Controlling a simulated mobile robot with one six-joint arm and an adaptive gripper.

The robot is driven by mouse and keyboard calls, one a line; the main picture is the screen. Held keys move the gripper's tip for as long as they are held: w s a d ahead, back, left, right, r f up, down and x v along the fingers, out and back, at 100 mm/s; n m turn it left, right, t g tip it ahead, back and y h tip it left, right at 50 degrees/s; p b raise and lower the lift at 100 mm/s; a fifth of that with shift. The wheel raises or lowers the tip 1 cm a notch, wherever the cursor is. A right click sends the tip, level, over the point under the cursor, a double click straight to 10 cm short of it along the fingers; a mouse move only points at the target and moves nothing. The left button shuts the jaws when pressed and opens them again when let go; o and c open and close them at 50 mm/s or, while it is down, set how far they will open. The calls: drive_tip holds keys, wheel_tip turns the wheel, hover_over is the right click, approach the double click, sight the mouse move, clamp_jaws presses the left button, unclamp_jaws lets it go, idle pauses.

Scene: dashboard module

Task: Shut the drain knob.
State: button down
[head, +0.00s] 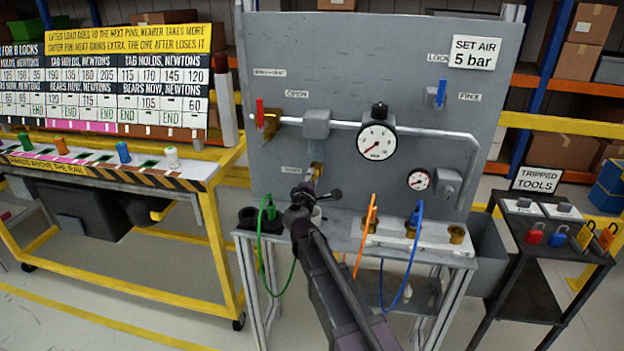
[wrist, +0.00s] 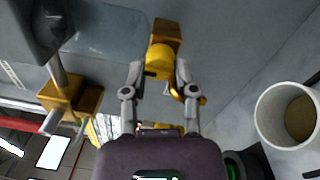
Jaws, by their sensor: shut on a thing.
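The drain knob (wrist: 160,60) is a round yellow knob on a brass fitting (wrist: 167,32) in the wrist view, with a dark mark at its lower left. My gripper (wrist: 160,70) is shut on it, one finger on each side. In the head view my gripper (head: 314,188) reaches the low middle of the grey panel (head: 350,40), just below a small brass fitting (head: 316,169). My gripper largely hides the knob there.
A round gauge (head: 377,140) sits on the pipe above, with a red lever (head: 260,112) at left and a blue lever (head: 441,93) at right. Green (head: 264,232), orange (head: 366,230) and blue (head: 413,250) hoses hang near my arm. In the wrist view an open cup (wrist: 285,112) stands at right.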

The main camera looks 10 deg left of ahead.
drive_tip(key=shift+w, duration=0.1)
drive_tip(key=shift+c, duration=2)
unclamp_jaws()
drive_tip(key=shift+m, duration=0.6)
